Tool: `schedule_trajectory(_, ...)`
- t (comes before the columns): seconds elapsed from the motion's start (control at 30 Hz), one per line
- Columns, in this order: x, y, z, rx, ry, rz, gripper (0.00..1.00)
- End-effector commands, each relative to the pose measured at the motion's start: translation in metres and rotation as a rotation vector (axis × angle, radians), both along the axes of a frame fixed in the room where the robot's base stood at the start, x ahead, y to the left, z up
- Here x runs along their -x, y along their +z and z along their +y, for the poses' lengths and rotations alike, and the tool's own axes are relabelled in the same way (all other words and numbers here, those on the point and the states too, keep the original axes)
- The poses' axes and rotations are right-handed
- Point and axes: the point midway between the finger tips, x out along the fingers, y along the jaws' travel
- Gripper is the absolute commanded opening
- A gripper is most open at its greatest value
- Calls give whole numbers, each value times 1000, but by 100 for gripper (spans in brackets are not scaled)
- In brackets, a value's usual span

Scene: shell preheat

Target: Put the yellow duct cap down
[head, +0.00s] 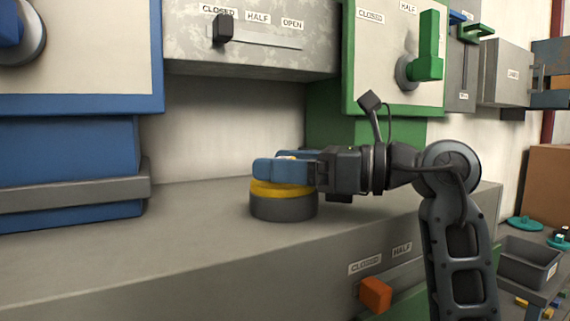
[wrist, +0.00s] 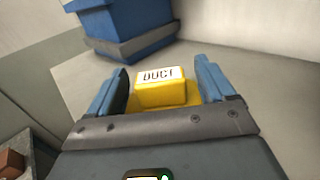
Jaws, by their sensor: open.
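The yellow duct cap (head: 281,189) sits on top of a short dark grey round collar (head: 283,208) on the grey ledge. In the wrist view the yellow duct cap (wrist: 161,91) shows a block-shaped grip with a white "DUCT" label. My gripper (head: 283,166) is at the cap from the right, with its blue fingers at the height of the cap's grip. In the wrist view my gripper (wrist: 163,88) is open, with one finger on each side of the grip and visible gaps beside it. The collar is hidden in the wrist view.
The grey ledge (head: 180,220) is clear around the collar. A blue duct (head: 65,165) stands at left, a green cabinet (head: 395,60) behind. An orange slider knob (head: 375,294) juts from the ledge's front. A dark bin (head: 528,263) and a cardboard box (head: 550,185) are at right.

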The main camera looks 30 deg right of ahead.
Motion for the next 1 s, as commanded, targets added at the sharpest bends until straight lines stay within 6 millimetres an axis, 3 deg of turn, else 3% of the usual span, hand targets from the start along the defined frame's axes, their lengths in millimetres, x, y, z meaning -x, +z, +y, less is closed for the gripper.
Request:
schedule_trajectory(0.17, 4, 3, -5, 0, -3, -1, 83)
schedule_trajectory(0.7, 74, 3, -75, 1, -4, -2, 83)
schedule_trajectory(1.0, 85, 4, -85, 1, 0, 1, 83)
